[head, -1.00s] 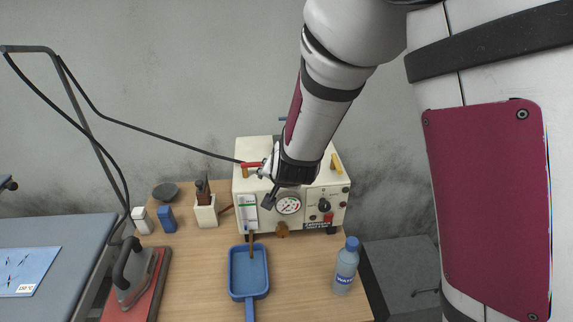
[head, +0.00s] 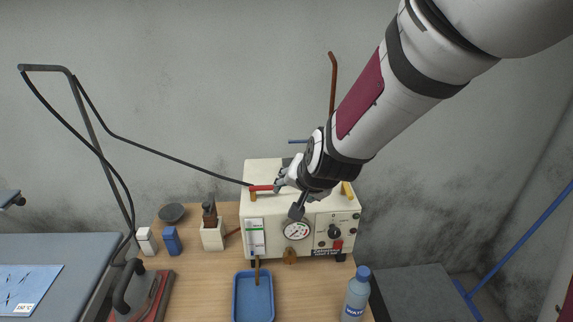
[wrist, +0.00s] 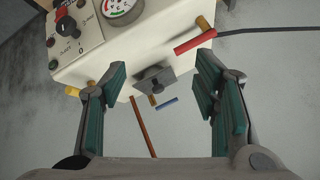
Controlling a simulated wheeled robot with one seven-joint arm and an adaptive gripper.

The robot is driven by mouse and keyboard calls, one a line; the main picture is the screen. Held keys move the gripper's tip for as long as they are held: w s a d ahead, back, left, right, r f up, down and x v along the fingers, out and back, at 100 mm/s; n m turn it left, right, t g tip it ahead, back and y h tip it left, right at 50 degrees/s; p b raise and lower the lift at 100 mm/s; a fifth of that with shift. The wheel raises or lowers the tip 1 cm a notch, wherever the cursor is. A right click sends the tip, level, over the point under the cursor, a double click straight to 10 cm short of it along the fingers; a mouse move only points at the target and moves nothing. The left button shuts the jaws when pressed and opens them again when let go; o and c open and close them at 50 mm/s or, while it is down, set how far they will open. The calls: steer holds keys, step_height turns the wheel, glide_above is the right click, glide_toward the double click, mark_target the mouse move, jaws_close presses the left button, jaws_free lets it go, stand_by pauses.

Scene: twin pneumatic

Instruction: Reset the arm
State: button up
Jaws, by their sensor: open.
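My gripper (wrist: 163,105) is open, with its green-padded fingers spread wide and nothing between them in the wrist view. In the head view my arm comes down from the upper right, and its end is close to the cream pneumatic unit (head: 262,207). The unit has a round gauge (head: 296,230), a dark knob (head: 335,232) and a red switch. It also shows in the wrist view (wrist: 150,40), upside down and beyond the fingers. A red handle (head: 262,188) with a black cable lies at the unit's top left. My gripper partly hides the unit's top.
On the wooden table (head: 200,290) are a blue pan (head: 241,300), a water bottle (head: 356,295), a white holder (head: 212,236), small blue and white boxes and a dark bowl (head: 172,212). An iron (head: 130,290) and a grey board (head: 60,255) stand at the left.

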steer(key=s+d+r+n+b, duration=0.1)
steer(key=s+d+r, duration=0.2)
steer(key=s, duration=0.4)
steer(key=s+d+r+n+g+h+b, duration=0.1)
steer(key=s+d+r+n, duration=0.1)
steer(key=s+d, duration=0.3)
steer(key=s+d+r+n+g+b, duration=0.1)
steer(key=s+d+r, duration=0.3)
steer(key=s, duration=0.6)
steer(key=shift+s+d+r+n+h, duration=0.15)
steer(key=shift+s+r+n+h, duration=0.15)
steer(key=shift+r+n+h, duration=0.1)
